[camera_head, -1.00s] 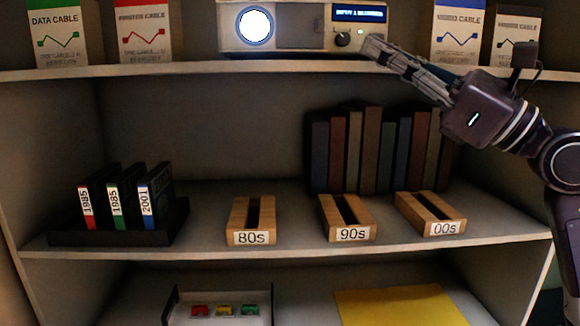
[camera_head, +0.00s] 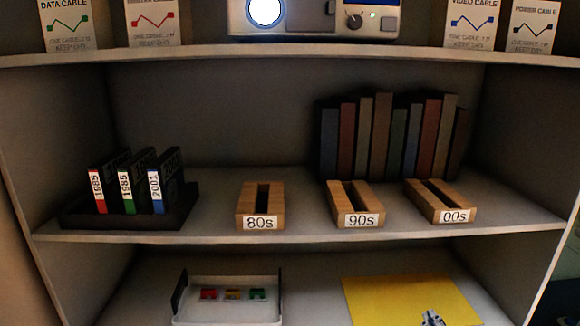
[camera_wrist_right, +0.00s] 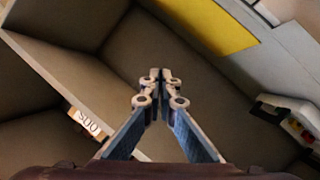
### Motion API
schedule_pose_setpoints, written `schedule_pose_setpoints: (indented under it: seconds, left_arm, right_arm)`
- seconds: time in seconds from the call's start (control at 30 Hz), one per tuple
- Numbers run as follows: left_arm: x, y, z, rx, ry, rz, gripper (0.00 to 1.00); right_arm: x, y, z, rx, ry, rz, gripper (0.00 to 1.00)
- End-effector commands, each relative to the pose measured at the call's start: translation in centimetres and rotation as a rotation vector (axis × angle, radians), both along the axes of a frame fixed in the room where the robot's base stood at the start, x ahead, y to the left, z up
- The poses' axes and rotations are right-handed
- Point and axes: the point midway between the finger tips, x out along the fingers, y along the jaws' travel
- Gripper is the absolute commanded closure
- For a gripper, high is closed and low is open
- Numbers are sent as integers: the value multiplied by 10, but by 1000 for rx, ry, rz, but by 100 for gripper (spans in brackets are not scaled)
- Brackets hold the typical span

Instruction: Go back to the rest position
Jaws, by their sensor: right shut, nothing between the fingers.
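My right gripper (camera_head: 432,318) shows only as a small grey tip at the bottom edge of the head view, in front of the yellow sheet. In the right wrist view its two fingers (camera_wrist_right: 161,76) meet at the tips, with nothing between them. The rest of my right arm is out of the head view. My left gripper is in neither view.
A shelf unit fills the head view. The middle shelf (camera_head: 300,233) holds a dark tray (camera_head: 75,218) with labelled cases and wooden holders (camera_head: 260,222). A projector (camera_head: 313,20) stands above. A white tray (camera_head: 228,318) and yellow sheet (camera_head: 385,300) lie below.

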Motion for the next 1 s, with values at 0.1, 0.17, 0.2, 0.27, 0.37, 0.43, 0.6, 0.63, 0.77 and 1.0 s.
schedule_pose_setpoints:
  seconds: [0.1,0.17,0.2,0.27,0.37,0.43,0.6,0.63,0.77,1.0]
  left_arm:
    - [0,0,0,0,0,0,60]
    - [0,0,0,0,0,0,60]
    - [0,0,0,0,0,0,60]
    - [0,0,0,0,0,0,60]
    - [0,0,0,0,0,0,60]
    - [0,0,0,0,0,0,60]
    - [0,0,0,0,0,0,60]
    - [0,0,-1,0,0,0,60]
    - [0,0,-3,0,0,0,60]
    - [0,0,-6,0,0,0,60]
  right_arm:
    - [-53,14,-78,154,235,-29,100]
    - [-82,23,-110,223,347,-43,100]
    - [-101,30,-128,263,416,-52,100]
    - [-128,39,-150,315,508,-63,100]
    - [-172,54,-178,389,649,-81,100]
    - [-201,64,-193,432,737,-91,100]
    - [-270,88,-215,525,937,-112,100]
    - [-263,87,-227,520,933,-112,100]
    - [-253,88,-266,515,944,-115,100]
    - [-249,89,-355,508,977,-120,100]
